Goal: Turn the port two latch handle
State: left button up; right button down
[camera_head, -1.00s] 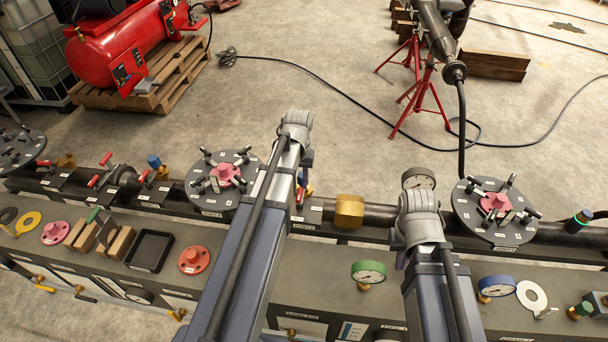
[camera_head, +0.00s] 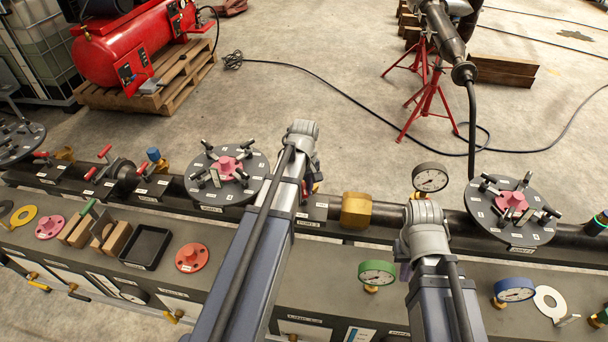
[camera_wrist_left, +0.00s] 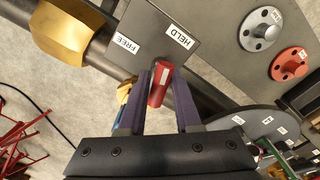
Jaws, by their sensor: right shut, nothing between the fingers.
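The red latch handle (camera_wrist_left: 159,83) stands at a dark plate (camera_wrist_left: 160,35) marked FREE and HELD in the left wrist view. A small red part of it shows beside my left arm in the head view (camera_head: 316,187). My left gripper (camera_wrist_left: 161,85) is open with its purple fingers on either side of the handle, and a narrow gap shows beside it. In the head view my left gripper (camera_head: 306,185) is mostly hidden behind its own arm. My right gripper (camera_head: 404,270) is shut and empty, mostly hidden by its arm, above the bench.
A brass block (camera_head: 356,210) sits on the pipe right of the latch. Round flanges with pink hubs stand left (camera_head: 228,190) and right (camera_head: 511,220). Gauges (camera_head: 376,272) stand near my right arm. A black tray (camera_head: 148,247) and a red disc (camera_head: 192,257) lie on the bench.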

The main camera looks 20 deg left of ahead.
aim_at(304, 188)
pick_arm(q)
jog(key=n, duration=1.4)
jog(key=shift+m, duration=0.9)
jog(key=shift+r+m, duration=0.15)
jog(key=shift+m, duration=0.25)
notch_tip(304, 188, up, 7)
jog(key=p, duration=0.7)
